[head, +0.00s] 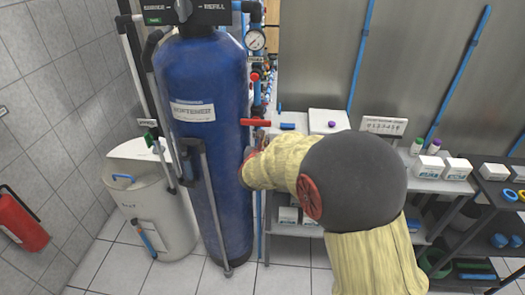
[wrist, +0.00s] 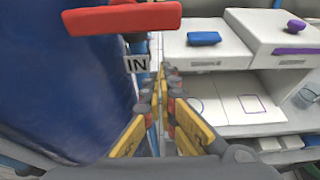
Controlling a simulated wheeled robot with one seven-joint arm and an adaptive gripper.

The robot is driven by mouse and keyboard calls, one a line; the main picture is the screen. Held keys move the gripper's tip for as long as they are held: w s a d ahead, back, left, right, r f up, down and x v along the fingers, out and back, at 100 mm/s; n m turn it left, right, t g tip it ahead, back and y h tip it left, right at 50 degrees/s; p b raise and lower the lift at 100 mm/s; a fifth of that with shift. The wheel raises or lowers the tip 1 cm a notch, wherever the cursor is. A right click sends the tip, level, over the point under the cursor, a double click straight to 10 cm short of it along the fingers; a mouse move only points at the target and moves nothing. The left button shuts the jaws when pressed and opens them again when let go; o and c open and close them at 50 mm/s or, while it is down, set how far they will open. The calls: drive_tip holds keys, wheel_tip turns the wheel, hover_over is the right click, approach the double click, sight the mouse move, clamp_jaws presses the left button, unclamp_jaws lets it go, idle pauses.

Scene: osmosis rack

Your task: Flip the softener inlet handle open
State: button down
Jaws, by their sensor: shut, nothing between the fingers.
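The softener is a tall blue tank (head: 205,105) in the head view; its blue wall (wrist: 60,90) fills the left of the wrist view. A red lever handle (head: 255,122) sticks out level at the tank's right side. In the wrist view the red handle (wrist: 122,18) lies across the top left, with a tag reading "IN" (wrist: 137,64) just below it. My gripper (wrist: 164,75) is shut and empty, its fingertips together below and right of the handle, apart from it in the picture. In the head view my arm hides most of the gripper.
A pressure gauge (head: 255,39) and pipes rise above the handle. A white shelf (head: 425,184) with boxes and a blue item (wrist: 203,38) stands to the right. A beige tank (head: 155,205) stands at left, and a fire extinguisher (head: 18,220) hangs at far left.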

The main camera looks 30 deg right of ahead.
sight(255, 123)
wheel_tip(255, 123, up, 4)
drive_tip(key=shift+s+a+f, duration=0.1)
drive_tip(key=shift+s, duration=0.05)
